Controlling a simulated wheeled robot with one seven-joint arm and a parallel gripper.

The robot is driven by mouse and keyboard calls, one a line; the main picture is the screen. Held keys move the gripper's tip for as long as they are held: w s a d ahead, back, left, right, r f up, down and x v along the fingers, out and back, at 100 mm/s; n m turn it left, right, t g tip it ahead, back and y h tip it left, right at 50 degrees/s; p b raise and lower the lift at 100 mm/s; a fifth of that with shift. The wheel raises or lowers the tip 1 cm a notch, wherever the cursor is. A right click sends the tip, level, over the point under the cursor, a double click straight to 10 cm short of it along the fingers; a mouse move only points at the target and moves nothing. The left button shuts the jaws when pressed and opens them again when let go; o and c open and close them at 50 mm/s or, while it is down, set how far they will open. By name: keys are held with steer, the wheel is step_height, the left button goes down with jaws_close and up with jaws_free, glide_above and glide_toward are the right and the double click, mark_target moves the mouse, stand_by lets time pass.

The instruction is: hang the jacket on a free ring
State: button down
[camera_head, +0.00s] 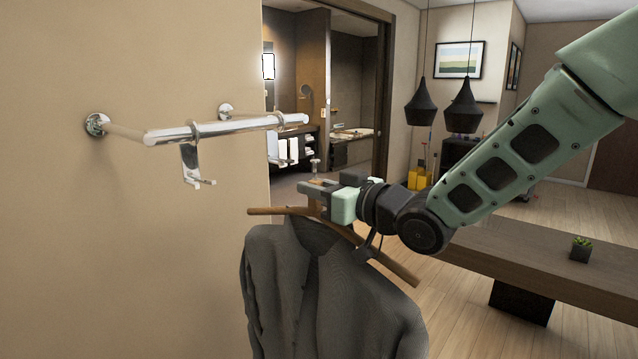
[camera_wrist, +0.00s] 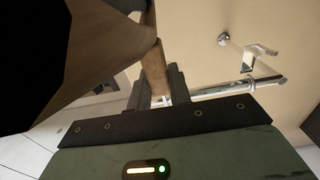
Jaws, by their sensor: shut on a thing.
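The dark grey jacket (camera_head: 330,290) hangs on a wooden hanger (camera_head: 385,268) in the head view. My gripper (camera_head: 318,196) is shut on the hanger near its top middle and holds it up, apart from the rail. In the wrist view the wooden hanger (camera_wrist: 152,65) runs up from between the fingers, and the dark jacket (camera_wrist: 40,60) fills the left. A chrome rail (camera_head: 225,128) is fixed to the wall, left of and above my gripper. It has a ring (camera_head: 195,131) with a hook plate (camera_head: 190,165) below it, and another ring (camera_head: 282,121) near its right end.
The beige wall (camera_head: 130,260) is close on the left, and its edge stands behind the hanger. A long wooden table (camera_head: 520,250) with a small plant (camera_head: 581,248) is at the right. Black pendant lamps (camera_head: 421,114) hang in the background.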

steer(key=shift+v, duration=5.3)
